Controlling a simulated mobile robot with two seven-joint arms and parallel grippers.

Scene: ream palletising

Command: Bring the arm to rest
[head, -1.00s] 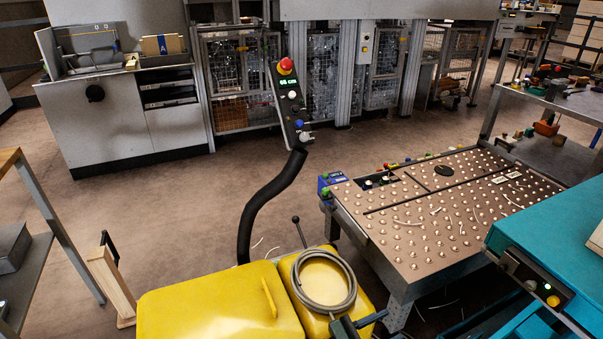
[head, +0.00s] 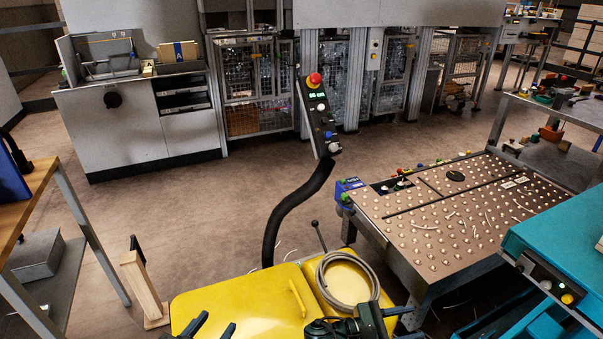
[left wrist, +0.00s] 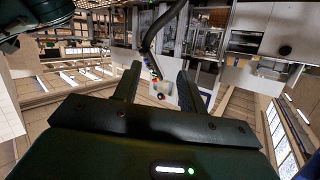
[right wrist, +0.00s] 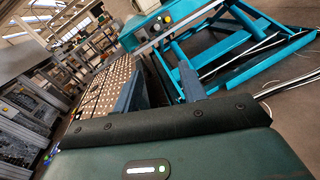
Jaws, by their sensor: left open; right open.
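My left gripper (head: 212,328) shows at the bottom edge of the head view, in front of the yellow cover; only its fingertips are in the picture. In the left wrist view (left wrist: 158,82) its two fingers stand apart with nothing between them. My right gripper (head: 404,322) is at the bottom edge of the head view, right of the coiled grey hose. In the right wrist view (right wrist: 160,88) its fingers are apart and empty. Most of both arms is out of the head view.
The yellow cover (head: 235,300) with the coiled hose (head: 347,283) is close in front. A studded table (head: 450,215) and a teal machine (head: 560,235) stand right. A control panel (head: 318,115) rises mid-view. A wooden-topped bench (head: 30,195) is left. Open floor lies between.

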